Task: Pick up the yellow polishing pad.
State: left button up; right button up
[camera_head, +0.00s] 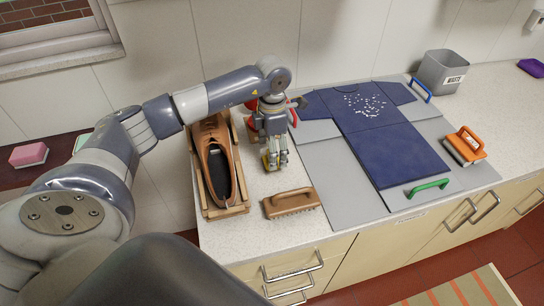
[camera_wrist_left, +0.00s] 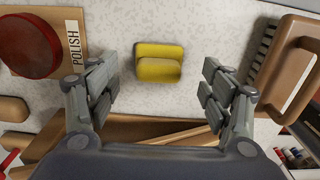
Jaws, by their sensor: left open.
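The yellow polishing pad (camera_wrist_left: 159,66) lies on the speckled stone counter in the left wrist view, framed between the spread fingers of my left gripper (camera_wrist_left: 160,84). In the head view my left gripper (camera_head: 275,158) points down over the counter, and only a bit of the yellow pad (camera_head: 267,162) shows beside its fingertips. The left gripper is open, with nothing between its fingers. I cannot tell whether the fingertips touch the pad or the counter. My right gripper is in neither view.
A brown shoe (camera_head: 218,168) in a wooden holder stands left of the gripper. A brown brush (camera_head: 291,202) lies in front. A red tin (camera_wrist_left: 28,44) on a board marked POLISH is close by. A blue shirt (camera_head: 400,155) lies on a grey folding board to the right.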

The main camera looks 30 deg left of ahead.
aim_at(265, 159)
pick_arm(q)
jog(key=shift+a+f+p, duration=0.1)
jog(key=shift+f+p, duration=0.2)
jog(key=shift+f, duration=1.25)
jog(key=shift+c, duration=0.5)
jog(key=c, duration=0.9)
jog(key=shift+c, duration=0.2)
